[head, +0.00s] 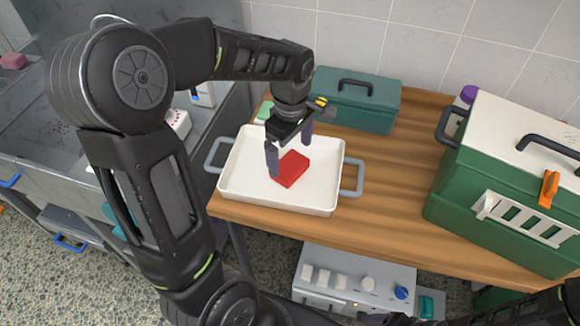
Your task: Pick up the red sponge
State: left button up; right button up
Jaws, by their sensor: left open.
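The red sponge (291,169) lies in a white tray (240,190) with grey handles on the wooden table. My left gripper (289,160) points down over the tray, its two fingers spread apart. One finger is at the sponge's left side and the other is behind it, near its far edge. The gripper is open, and I cannot tell whether a finger touches the sponge. My right gripper is not in view; only a dark part of an arm shows at the bottom right.
A teal toolbox (357,100) stands behind the tray. A green pet carrier (480,170) with a white top stands at the right, with a purple-capped bottle (466,96) behind it. The wooden table (390,200) is clear between tray and carrier. A metal sink (40,130) is at the left.

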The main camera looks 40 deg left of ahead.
aim_at(290, 164)
pick_arm(q)
jog(key=shift+a+f+p, duration=0.1)
jog(key=shift+f+p, duration=0.55)
jog(key=shift+f, duration=2)
jog(key=c, duration=1.3)
notch_tip(290, 164, up, 10)
jog(key=shift+r+b, duration=0.1)
jog(key=shift+b, duration=0.55)
jog(key=shift+c, duration=0.2)
